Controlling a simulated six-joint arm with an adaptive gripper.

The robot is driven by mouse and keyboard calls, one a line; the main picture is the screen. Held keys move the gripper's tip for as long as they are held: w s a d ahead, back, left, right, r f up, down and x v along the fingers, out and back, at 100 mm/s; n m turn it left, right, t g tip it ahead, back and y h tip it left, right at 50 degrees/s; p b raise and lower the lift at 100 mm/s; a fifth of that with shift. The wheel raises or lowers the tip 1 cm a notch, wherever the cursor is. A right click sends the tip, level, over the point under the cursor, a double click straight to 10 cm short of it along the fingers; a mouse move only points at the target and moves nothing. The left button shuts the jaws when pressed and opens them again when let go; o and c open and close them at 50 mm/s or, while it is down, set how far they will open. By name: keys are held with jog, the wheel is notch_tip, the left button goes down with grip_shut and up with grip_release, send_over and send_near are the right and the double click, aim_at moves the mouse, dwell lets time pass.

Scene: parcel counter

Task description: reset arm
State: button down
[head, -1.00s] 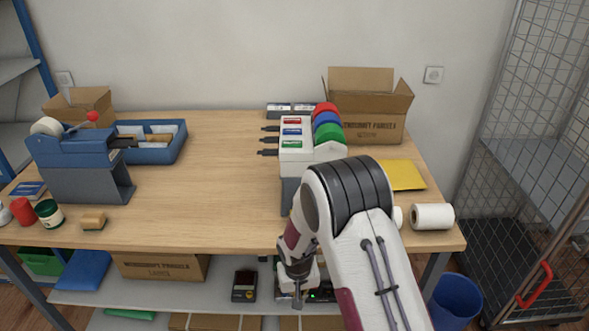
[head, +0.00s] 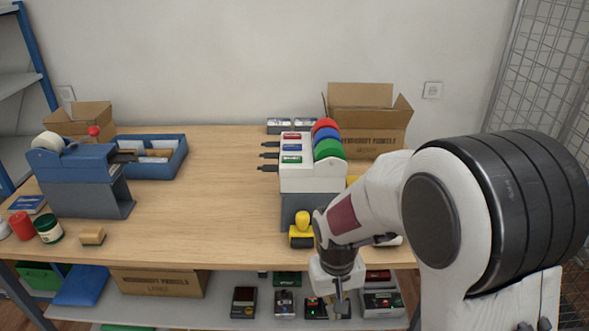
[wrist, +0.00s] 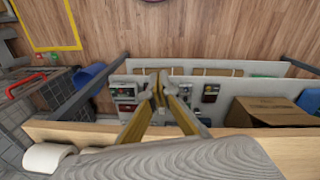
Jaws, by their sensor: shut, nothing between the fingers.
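My gripper (head: 338,308) is in front of the counter's near edge in the head view, pointing down at the level of the shelf below. In the wrist view my gripper's fingers (wrist: 158,82) come together at the tips, shut with nothing between them. My arm comes in from the right and hides the counter's right end. The counter (head: 220,210) has a wooden top.
A white-and-grey label dispenser (head: 310,178) with coloured rolls stands near my arm, with a yellow-handled tool (head: 302,231) before it. An open carton (head: 372,115) stands behind. Small devices (head: 285,303) lie on the lower shelf. The counter's middle is clear.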

jog(key=s+d+r+m+t, duration=0.1)
jog(key=s+d+r, duration=0.3)
jog(key=s+r, duration=0.5)
jog(key=s+d+r+m+t, duration=0.1)
jog(key=s+d+r+t, duration=0.3)
jog(key=s+r, duration=0.5)
jog(key=shift+s+d+r+y, duration=0.2)
jog(key=shift+s+r+y, duration=0.1)
jog(key=shift+r, duration=1)
dwell(0.4)
